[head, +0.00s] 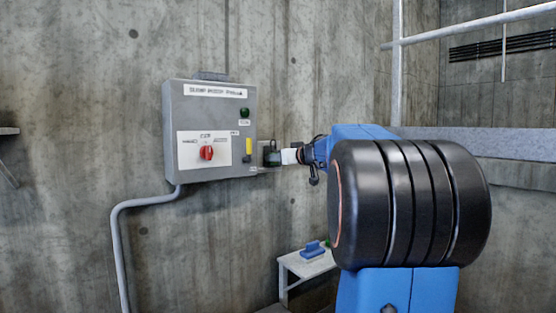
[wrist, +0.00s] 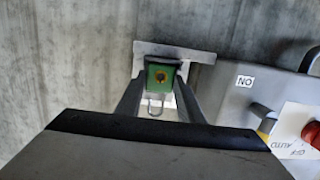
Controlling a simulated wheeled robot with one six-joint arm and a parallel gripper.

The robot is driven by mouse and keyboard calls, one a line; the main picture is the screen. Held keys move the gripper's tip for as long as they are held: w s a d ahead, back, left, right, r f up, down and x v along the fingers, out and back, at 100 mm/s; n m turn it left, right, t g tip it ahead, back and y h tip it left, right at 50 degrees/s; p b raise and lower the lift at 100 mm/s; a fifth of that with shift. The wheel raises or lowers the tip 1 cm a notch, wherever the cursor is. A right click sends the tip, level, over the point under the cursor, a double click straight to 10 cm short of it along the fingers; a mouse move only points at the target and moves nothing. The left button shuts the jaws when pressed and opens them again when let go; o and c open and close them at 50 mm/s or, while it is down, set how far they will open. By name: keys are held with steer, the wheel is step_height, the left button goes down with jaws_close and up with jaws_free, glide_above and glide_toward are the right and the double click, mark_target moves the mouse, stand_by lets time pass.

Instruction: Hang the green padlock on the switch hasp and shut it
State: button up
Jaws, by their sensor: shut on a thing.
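The green padlock (wrist: 158,77) is between the two fingertips of my gripper (wrist: 160,85) in the wrist view, with its metal shackle (wrist: 156,106) showing below the green body. My gripper (head: 271,153) is shut on it, just right of the grey switch box (head: 216,130) in the head view. A light metal plate (wrist: 205,57), perhaps the hasp, lies behind the padlock in the wrist view. Whether the shackle passes through anything, or is locked, I cannot tell. The red rotary switch (head: 206,153) is on the box front.
A grey conduit (head: 118,245) runs down from the box. A small bench (head: 290,262) with a blue object (head: 313,249) stands below my arm. A concrete wall is behind the box. A light rail (head: 470,25) crosses at upper right. The wall left of the box is mostly clear.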

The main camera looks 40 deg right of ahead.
steer(key=shift+w, duration=0.3)
steer(key=shift+f, duration=0.2)
stand_by(0.6)
steer(key=o, duration=1)
steer(key=shift+o, duration=0.2)
steer(key=shift+s, duration=0.1)
steer(key=shift+c, duration=0.4)
steer(key=s+r, duration=0.1)
steer(key=s, duration=0.5)
steer(key=shift+s+a, duration=0.2)
steer(key=shift+s, duration=0.2)
